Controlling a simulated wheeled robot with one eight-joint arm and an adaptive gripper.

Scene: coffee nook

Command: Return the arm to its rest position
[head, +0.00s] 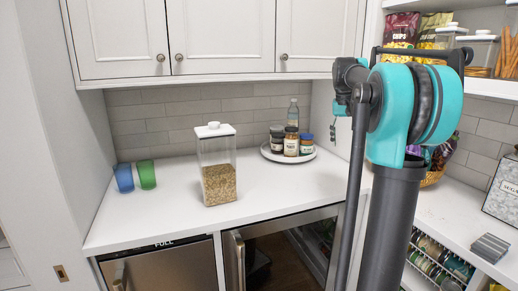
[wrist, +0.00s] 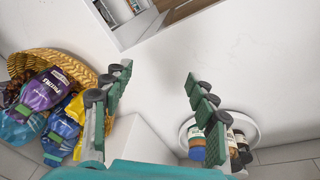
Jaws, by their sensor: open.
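My arm (head: 398,200) stands on the right in the head view, its dark column upright and its teal joint in front of the upper shelf. My gripper (wrist: 158,76) is open in the wrist view, with its two green-padded fingers wide apart and nothing between them. White counter surface shows past the fingertips. In the head view the arm hides most of the gripper.
A grain container (head: 219,170), a blue cup (head: 124,178) and a green cup (head: 146,174) stand on the counter (head: 160,215). A turntable (wrist: 253,130) with jars and a snack basket (wrist: 75,65) flank the fingers. Cabinets (head: 225,38) hang above.

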